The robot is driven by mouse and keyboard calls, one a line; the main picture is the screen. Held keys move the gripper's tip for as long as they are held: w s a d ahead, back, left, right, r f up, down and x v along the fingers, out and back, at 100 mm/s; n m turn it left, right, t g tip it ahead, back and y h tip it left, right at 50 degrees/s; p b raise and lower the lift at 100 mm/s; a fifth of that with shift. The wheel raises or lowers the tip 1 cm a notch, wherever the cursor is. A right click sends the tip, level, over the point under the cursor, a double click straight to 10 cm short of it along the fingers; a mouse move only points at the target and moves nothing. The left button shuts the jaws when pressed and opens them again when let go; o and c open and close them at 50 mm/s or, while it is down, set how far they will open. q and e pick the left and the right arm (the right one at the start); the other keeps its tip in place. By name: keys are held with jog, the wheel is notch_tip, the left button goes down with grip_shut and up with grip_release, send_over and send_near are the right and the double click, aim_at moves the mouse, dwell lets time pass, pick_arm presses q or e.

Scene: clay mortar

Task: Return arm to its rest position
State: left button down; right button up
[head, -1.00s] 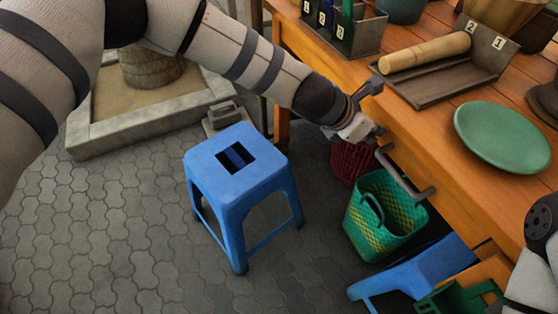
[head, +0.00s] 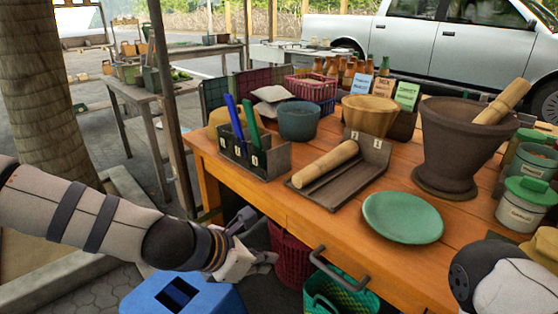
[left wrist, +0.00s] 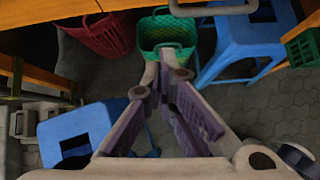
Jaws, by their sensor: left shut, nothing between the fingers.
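My left arm comes in from the left in the head view. Its gripper (head: 266,262) is shut and empty, in front of the wooden table (head: 345,250) and below its top edge. In the left wrist view the gripper's fingers (left wrist: 168,75) come together with nothing between them, above the paved floor. Part of my right arm (head: 500,275) shows at the lower right of the head view; its gripper is out of the picture.
The table bears a green plate (head: 402,217), a wooden pestle (head: 325,166) on a tray, a dark mortar (head: 455,145) and a tool holder (head: 262,158). Below are a blue stool (head: 205,298), a red basket (head: 290,255) and a green basket (head: 340,290). A drawer handle (head: 338,270) juts from the table front.

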pick_arm(q)
jog(key=s+a+f+m+g+y+p, duration=0.1)
jog(key=s+a+f+m+g, duration=0.15)
jog(key=s+f+m, duration=0.55)
jog(key=s+a+f+m+g+y+p, duration=0.1)
jog(key=s+a+f+m+g+y, duration=0.3)
jog(key=s, duration=0.8)
jog(key=s+a+m, duration=0.4)
jog(key=s, duration=0.3)
jog(key=s+a+f+m+g+y+p, duration=0.1)
jog(key=s+a+m, duration=0.3)
jog(key=s, duration=0.4)
jog(key=s+a+m+g+p, duration=0.1)
jog(key=s+a+m, duration=0.3)
jog(key=s, duration=0.4)
jog(key=shift+f+m, duration=0.2)
jog(key=shift+m, duration=0.5)
pick_arm(e)
jog(key=w+r+t, duration=0.2)
jog(key=w+r, duration=0.3)
pick_arm(q)
jog(key=shift+s, duration=0.1)
pick_arm(e)
jog(key=shift+r, duration=0.1)
